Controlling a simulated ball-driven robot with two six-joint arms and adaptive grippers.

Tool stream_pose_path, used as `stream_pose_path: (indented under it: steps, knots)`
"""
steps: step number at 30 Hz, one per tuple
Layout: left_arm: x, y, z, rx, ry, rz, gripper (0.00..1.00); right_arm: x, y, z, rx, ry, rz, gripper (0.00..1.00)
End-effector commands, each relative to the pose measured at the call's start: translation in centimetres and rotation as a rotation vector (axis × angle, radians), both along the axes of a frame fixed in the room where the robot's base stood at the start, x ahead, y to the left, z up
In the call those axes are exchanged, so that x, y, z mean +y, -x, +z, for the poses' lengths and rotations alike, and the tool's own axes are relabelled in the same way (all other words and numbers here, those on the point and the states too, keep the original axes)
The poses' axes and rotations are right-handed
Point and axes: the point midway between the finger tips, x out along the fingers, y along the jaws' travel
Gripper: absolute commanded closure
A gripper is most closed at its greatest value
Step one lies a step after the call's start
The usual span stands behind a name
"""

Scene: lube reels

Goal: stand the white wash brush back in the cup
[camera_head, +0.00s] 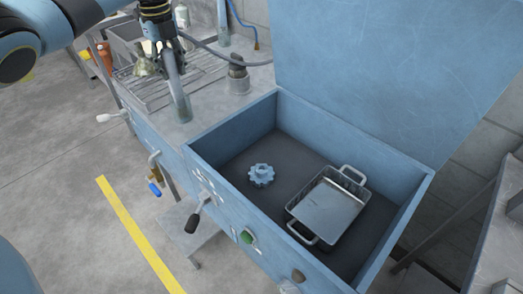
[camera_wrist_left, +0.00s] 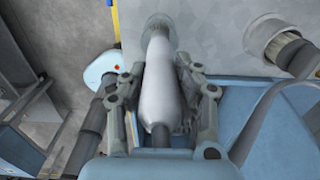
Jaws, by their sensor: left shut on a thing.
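My left gripper (camera_head: 168,48) comes in from the upper left in the head view. It is shut on a long pale, white-grey brush (camera_head: 178,92), which hangs steeply down over the grey worktop left of the blue basin. In the left wrist view the white brush (camera_wrist_left: 160,85) lies between the two fingers (camera_wrist_left: 163,108) and ends in a rounder, greyer tip. A short grey cylinder (camera_head: 238,80) with a darker upper part stands right of the brush; I cannot tell if it is the cup. It also shows in the left wrist view (camera_wrist_left: 262,33). My right gripper is out of view.
The open blue basin (camera_head: 228,213) holds a blue gear (camera_head: 261,174) and a metal basket (camera_head: 298,218). Its raised lid (camera_head: 390,70) stands behind. A grey hose (camera_head: 235,59) crosses the worktop, and a wire rack (camera_head: 205,68) lies behind the gripper.

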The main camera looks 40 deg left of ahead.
Motion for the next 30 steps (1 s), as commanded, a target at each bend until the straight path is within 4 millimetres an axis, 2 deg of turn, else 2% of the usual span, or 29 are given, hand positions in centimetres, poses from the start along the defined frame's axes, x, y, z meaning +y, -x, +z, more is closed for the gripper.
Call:
stream_pose_path:
  steps: [13,14,19,20,30]
  knots:
    - [-0.03,-0.01,-0.95,0.000,0.000,0.000,1.00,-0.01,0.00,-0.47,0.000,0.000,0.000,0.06]
    - [-0.02,-0.01,-0.92,0.000,0.000,0.000,0.68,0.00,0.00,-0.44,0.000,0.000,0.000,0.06]
    - [-0.01,0.00,-0.89,0.000,0.000,0.000,0.46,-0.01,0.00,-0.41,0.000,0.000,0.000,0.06]
    - [-0.01,0.00,-0.89,0.000,0.000,0.000,0.44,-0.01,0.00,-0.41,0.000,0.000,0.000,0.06]
    - [0.07,-0.01,-0.32,-0.001,-0.001,0.000,0.44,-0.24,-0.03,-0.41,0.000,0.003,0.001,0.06]
